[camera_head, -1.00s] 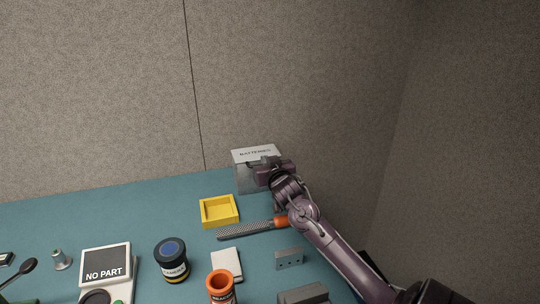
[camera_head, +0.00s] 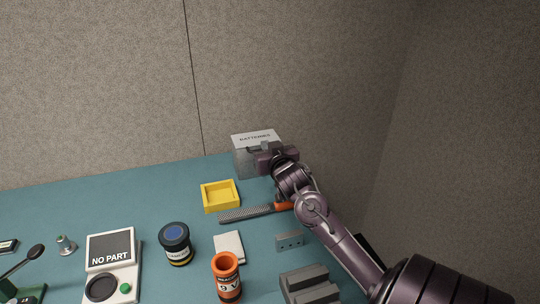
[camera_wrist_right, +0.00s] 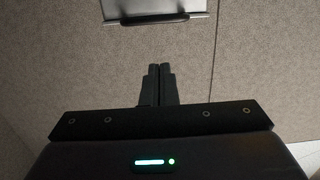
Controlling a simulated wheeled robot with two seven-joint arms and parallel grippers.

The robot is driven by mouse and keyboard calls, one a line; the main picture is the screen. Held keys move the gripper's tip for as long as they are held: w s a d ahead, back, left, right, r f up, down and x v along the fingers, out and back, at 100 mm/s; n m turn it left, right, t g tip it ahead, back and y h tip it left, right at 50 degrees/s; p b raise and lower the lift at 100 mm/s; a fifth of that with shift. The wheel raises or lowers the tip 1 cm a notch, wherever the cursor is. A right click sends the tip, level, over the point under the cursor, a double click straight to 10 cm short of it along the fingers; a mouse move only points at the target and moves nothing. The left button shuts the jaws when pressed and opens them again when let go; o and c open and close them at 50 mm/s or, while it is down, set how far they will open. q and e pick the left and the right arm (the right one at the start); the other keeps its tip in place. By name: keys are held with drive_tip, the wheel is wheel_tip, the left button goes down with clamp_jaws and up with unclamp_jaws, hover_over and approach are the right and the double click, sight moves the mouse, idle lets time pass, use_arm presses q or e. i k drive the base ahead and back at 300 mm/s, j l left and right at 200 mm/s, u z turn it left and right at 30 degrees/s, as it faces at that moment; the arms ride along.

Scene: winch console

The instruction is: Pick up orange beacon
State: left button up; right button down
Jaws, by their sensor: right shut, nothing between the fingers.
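An orange cylinder (camera_head: 227,278) with an open top and a white label reading 9 V stands upright near the bottom middle of the head view; I take it to be the orange beacon. My right gripper (camera_head: 254,150) is well away from it, at the back of the bench, in front of or over the box marked BATTERIES (camera_head: 256,138). Whether it touches the box cannot be told. In the right wrist view the fingers (camera_wrist_right: 157,84) are shut together with nothing between them. My left gripper is not in view.
A dark jar (camera_head: 175,243), white block (camera_head: 229,247) and grey blocks (camera_head: 309,284) surround the cylinder. A file with an orange handle (camera_head: 250,213) and a yellow tray (camera_head: 220,196) lie behind. A NO PART device (camera_head: 110,248) stands left. The back left bench is clear.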

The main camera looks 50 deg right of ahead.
sight(224, 265)
drive_tip(key=k+j, duration=0.7)
drive_tip(key=k, duration=0.2)
drive_tip(key=k+j, duration=0.75)
drive_tip(key=k, duration=0.1)
